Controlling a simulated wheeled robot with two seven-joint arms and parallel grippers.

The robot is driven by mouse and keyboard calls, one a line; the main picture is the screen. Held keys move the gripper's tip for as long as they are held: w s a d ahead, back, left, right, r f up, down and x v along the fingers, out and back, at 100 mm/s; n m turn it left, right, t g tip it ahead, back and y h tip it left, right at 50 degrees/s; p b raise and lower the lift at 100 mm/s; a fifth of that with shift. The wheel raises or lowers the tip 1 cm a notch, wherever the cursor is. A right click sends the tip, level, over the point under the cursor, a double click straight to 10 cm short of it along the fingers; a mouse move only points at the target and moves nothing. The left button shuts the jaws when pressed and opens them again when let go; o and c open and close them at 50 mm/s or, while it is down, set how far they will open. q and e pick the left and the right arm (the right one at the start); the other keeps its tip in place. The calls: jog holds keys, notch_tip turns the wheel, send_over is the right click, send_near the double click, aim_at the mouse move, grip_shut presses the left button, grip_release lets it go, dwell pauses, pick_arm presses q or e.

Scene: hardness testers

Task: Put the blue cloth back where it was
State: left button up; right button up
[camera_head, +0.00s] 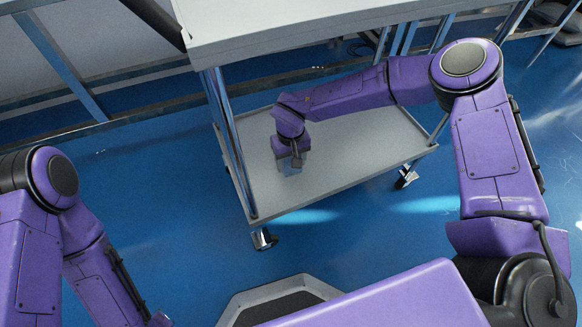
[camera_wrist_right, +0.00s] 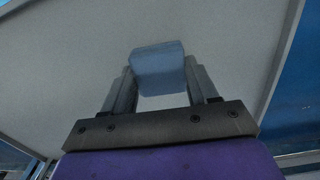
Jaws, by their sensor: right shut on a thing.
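The blue cloth (camera_wrist_right: 158,68) shows in the right wrist view as a folded, pale blue block between my right gripper's two fingers (camera_wrist_right: 160,80). In the head view my right gripper (camera_head: 291,158) points down over the lower shelf of a grey cart, with the cloth (camera_head: 289,167) at its fingertips. The gripper is shut on the cloth. The cloth is low over the shelf; I cannot tell whether it touches it. My left arm comes in at the left of the head view, and its gripper is out of the picture.
The cart's lower shelf (camera_head: 345,165) is bare around the gripper and has a raised rim. Its upper top (camera_head: 290,30) lies above and behind my right forearm. A metal corner post (camera_head: 230,145) stands left of the gripper. Blue floor surrounds the cart.

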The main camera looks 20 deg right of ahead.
notch_tip(320, 180, down, 2)
jog(key=shift+d+f, duration=0.1)
pick_arm(q)
jog(key=shift+f, duration=0.4)
pick_arm(e)
jog(key=o, duration=0.9)
jog(key=shift+o, duration=0.2)
notch_tip(320, 180, up, 8)
jog(key=p, duration=0.3)
jog(key=shift+p, duration=0.3)
pick_arm(q)
notch_tip(320, 180, up, 3)
jog(key=shift+w+a+r, duration=0.1)
jog(key=shift+r, duration=0.05)
pick_arm(e)
jog(key=shift+f, duration=0.15)
